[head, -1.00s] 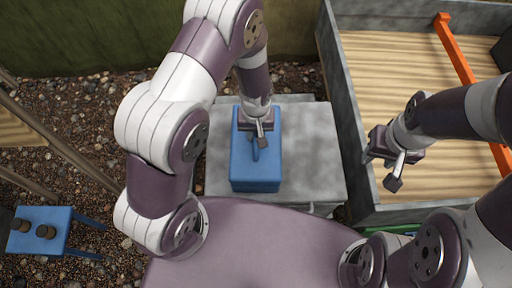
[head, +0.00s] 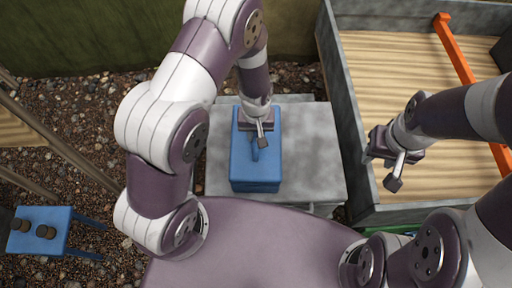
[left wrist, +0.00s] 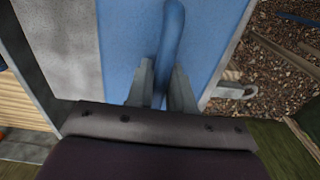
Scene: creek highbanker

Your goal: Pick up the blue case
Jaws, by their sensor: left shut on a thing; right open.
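The blue case (head: 256,170) stands on a grey metal table (head: 312,165), with a raised blue handle on its top. My left gripper (head: 260,138) is directly above the case and shut on its handle. In the left wrist view the handle (left wrist: 171,40) passes between the two fingers of the left gripper (left wrist: 161,88). The case appears to rest on the table; I cannot see any gap below it.
The large grey trough (head: 350,120) with a sandy bottom and an orange bar (head: 455,48) lies to the right. A small blue table (head: 38,230) with brown round objects stands at lower left. Gravel (head: 95,110) covers the ground. The grey table is bare right of the case.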

